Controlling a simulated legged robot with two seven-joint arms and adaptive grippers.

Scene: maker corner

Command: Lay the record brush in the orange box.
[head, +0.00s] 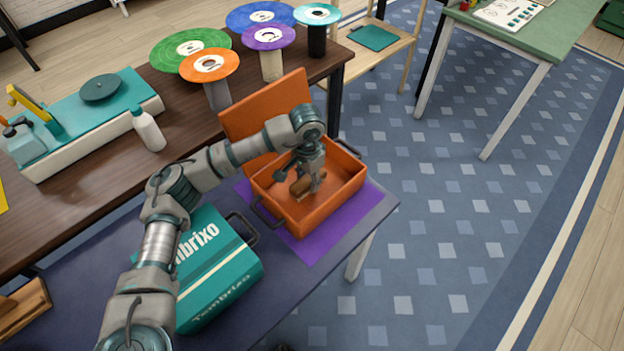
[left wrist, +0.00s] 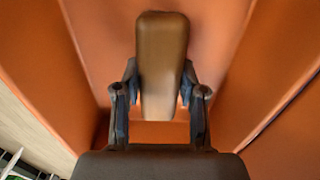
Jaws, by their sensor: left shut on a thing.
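The orange box (head: 333,198) stands open on a purple mat, its lid raised at the back left. My left gripper (head: 305,183) reaches down into the box. It is shut on the record brush (head: 299,189), a brown block partly hidden by the fingers in the head view. In the left wrist view the brush (left wrist: 161,60) sits between the two fingers (left wrist: 160,100), with orange walls and floor around it. I cannot tell whether the brush touches the floor of the box. My right gripper is not in view.
A teal case (head: 215,275) lies left of the box on the dark table, under my left arm. The purple mat (head: 330,232) reaches the table's right edge. Round discs on stands (head: 270,37) and a white bottle (head: 148,130) are on the brown table behind.

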